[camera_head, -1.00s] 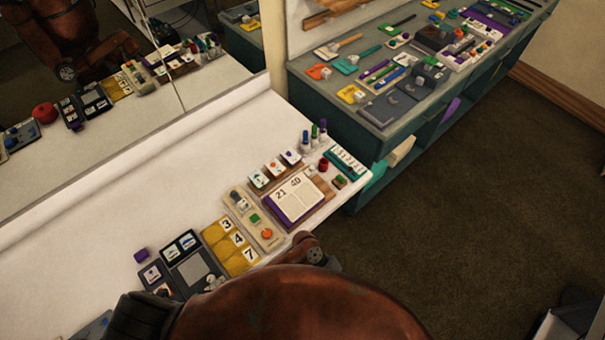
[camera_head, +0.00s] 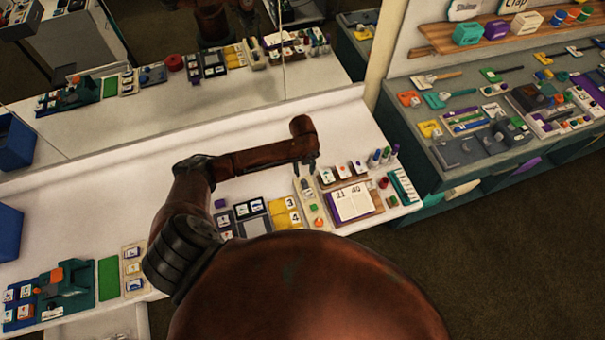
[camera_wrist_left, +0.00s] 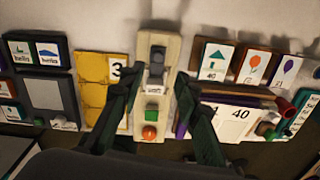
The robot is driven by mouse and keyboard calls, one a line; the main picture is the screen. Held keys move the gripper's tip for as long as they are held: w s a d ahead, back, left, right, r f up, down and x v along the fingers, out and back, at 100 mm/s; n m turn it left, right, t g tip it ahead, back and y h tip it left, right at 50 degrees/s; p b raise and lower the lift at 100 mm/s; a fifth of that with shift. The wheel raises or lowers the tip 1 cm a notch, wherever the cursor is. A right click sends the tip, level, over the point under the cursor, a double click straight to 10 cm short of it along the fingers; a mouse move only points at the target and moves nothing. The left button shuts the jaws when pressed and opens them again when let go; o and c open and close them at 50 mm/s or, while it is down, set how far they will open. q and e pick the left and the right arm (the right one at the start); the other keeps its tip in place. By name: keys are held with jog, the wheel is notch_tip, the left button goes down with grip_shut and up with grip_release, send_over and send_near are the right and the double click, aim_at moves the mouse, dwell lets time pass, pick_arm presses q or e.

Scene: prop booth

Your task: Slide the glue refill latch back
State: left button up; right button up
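A beige panel (camera_wrist_left: 160,38) lies on the white counter, with a grey sliding latch (camera_wrist_left: 156,62) near its far end. A small white label with unreadable text sits just below the latch. The panel also shows in the head view (camera_head: 315,213). My left gripper (camera_head: 308,168) hangs above the latch end of the panel. In the left wrist view its two dark fingers stand apart, one on each side of the panel, with nothing between them in their grip. My right gripper is out of view.
Yellow number tiles (camera_wrist_left: 90,68) lie left of the panel. A mirror (camera_head: 200,75) stands behind the counter. The counter behind the panel is clear.

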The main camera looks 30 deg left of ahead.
aim_at(304, 180)
pick_arm(q)
jog(key=shift+a+f, duration=0.25)
notch_tip(304, 180, down, 7)
jog(key=shift+w+f+p, duration=0.1)
jog(key=shift+p, duration=0.2)
grip_shut()
dwell(0.6)
